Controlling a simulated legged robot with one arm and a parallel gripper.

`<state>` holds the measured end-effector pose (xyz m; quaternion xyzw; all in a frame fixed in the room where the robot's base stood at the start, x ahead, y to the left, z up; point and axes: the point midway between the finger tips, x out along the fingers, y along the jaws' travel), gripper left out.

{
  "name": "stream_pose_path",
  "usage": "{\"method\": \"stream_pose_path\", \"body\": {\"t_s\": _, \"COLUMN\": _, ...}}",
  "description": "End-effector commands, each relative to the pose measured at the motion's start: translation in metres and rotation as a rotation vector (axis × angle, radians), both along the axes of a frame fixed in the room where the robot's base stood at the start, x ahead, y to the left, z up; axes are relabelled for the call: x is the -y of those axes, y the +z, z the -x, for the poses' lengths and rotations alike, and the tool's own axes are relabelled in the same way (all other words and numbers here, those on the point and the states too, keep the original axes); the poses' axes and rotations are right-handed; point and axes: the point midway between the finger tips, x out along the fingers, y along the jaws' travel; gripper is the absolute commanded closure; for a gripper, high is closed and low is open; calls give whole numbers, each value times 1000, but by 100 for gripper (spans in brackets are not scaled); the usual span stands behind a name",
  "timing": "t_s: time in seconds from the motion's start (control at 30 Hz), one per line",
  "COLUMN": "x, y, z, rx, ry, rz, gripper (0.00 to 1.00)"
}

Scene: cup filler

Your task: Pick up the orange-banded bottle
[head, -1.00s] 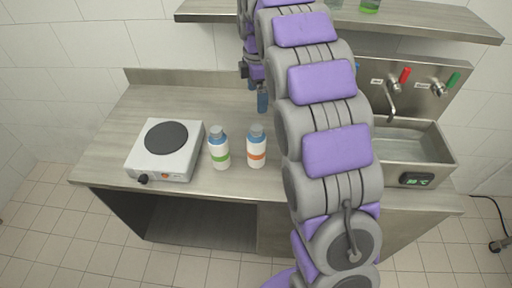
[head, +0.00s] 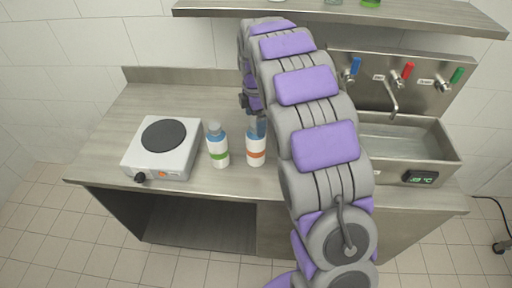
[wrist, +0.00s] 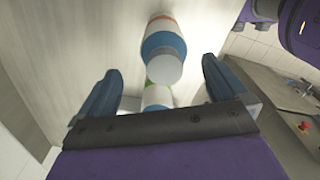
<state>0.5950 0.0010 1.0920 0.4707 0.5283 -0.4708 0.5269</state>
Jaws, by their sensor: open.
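The orange-banded bottle (head: 256,150) is white with a blue shoulder and an orange stripe. It stands upright on the counter, right of the green-banded bottle (head: 218,148). In the head view my gripper (head: 260,127) is low, at the top of the orange-banded bottle, and a blue finger partly hides its cap. In the wrist view my gripper (wrist: 162,70) is open. The orange-banded bottle (wrist: 163,45) shows between and ahead of its two blue fingers, and I cannot see contact. The green-banded bottle (wrist: 158,97) shows partly behind it.
A hot plate (head: 162,160) stands at the left of the counter (head: 110,125). A sink (head: 400,140) with taps is at the right. A shelf (head: 420,18) hangs above. The counter behind the bottles is clear. My arm covers the counter's middle right.

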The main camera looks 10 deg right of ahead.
Motion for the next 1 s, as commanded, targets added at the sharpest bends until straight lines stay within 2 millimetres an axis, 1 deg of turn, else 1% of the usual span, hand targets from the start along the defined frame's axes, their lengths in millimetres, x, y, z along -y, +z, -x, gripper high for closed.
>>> {"method": "stream_pose_path", "body": {"t_s": 0.17, "x": 1, "y": -12, "z": 2, "rx": -1, "ry": -1, "rz": 0, "gripper": 0}}
{"method": "stream_pose_path", "body": {"t_s": 0.3, "x": 3, "y": -34, "z": 5, "rx": -2, "ry": -2, "rz": 2, "gripper": 0}}
{"method": "stream_pose_path", "body": {"t_s": 0.43, "x": 2, "y": -50, "z": 6, "rx": -5, "ry": 0, "rz": 2, "gripper": 0}}
{"method": "stream_pose_path", "body": {"t_s": 0.5, "x": 2, "y": -53, "z": 6, "rx": -3, "ry": 0, "rz": 1, "gripper": 0}}
{"method": "stream_pose_path", "body": {"t_s": 0.7, "x": 2, "y": -52, "z": 5, "rx": -1, "ry": 0, "rz": 1, "gripper": 1}}
{"method": "stream_pose_path", "body": {"t_s": 1.0, "x": 2, "y": -52, "z": 5, "rx": 0, "ry": 0, "rz": 1, "gripper": 30}}
